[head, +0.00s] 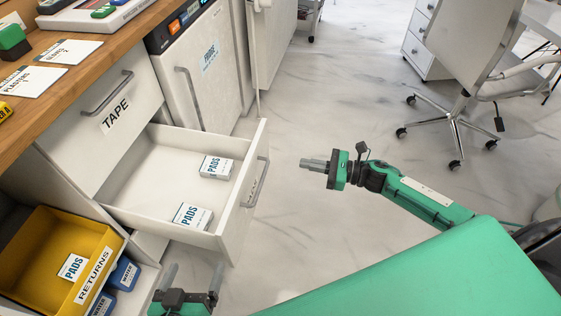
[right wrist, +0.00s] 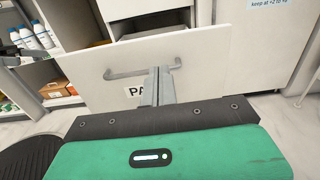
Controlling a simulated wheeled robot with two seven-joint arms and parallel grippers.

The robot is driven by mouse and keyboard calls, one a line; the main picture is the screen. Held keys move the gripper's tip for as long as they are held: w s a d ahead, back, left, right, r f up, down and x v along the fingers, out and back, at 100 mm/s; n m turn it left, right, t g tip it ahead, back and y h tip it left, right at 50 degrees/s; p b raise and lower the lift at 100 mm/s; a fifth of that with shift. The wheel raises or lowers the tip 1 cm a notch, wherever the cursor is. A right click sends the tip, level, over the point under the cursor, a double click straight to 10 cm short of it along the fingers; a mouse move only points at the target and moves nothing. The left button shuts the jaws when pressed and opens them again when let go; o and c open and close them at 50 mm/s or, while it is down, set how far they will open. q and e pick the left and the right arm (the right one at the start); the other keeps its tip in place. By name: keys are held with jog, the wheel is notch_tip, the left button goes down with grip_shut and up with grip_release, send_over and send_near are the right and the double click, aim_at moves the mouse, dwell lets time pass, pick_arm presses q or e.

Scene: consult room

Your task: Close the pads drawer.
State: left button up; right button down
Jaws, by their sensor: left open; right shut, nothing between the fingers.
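The pads drawer (head: 228,238) is pulled well open below the closed TAPE drawer (head: 128,92). Two white boxes labelled PADS (head: 192,216) lie inside it. Its bar handle (head: 257,182) is on the front panel, which also shows in the right wrist view (right wrist: 215,72) with a partly covered label. My right gripper (head: 312,164) is shut and empty, apart from the drawer front to its right in the head view, pointing at it. My left gripper (head: 193,275) is open and empty at the bottom, below the drawer's near corner.
A yellow RETURNS bin (head: 108,250) with a PADS box stands at lower left, beside blue boxes (head: 124,274). A fridge (head: 200,85) stands beyond the drawer. A wheeled chair (head: 465,75) is at upper right. The floor before the drawer is clear.

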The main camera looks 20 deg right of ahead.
aim_at(254, 154)
jog(key=x, duration=1.3)
jog(key=shift+w+a, duration=0.15)
